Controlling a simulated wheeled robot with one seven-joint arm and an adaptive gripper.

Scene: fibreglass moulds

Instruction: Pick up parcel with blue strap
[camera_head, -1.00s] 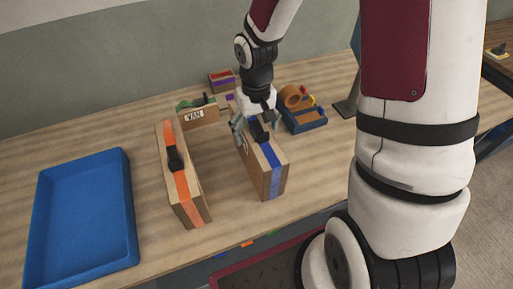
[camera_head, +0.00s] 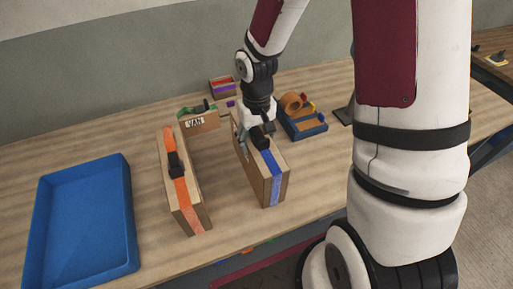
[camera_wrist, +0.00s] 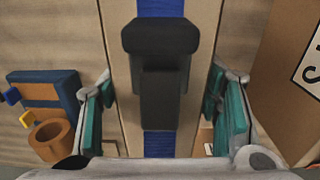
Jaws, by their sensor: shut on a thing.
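The parcel with the blue strap (camera_head: 283,188) is a tall narrow cardboard box standing upright on the table in the head view. Its blue strap runs over the top and down the near end, with a black piece on top. My gripper (camera_head: 252,136) is over its far half from above. In the wrist view, the teal-padded fingers of my gripper (camera_wrist: 160,108) are shut on the parcel's two long sides, with the parcel top (camera_wrist: 206,35) between them. The black piece hides part of the strap. I cannot tell whether the parcel's underside touches the table.
A parcel with an orange strap (camera_head: 190,205) stands to the left, and a blue tray (camera_head: 127,215) lies further left. Behind are a box marked VAN (camera_head: 205,122) and a small purple-red box (camera_head: 222,88). A blue holder with tape (camera_head: 305,130) sits close on the right.

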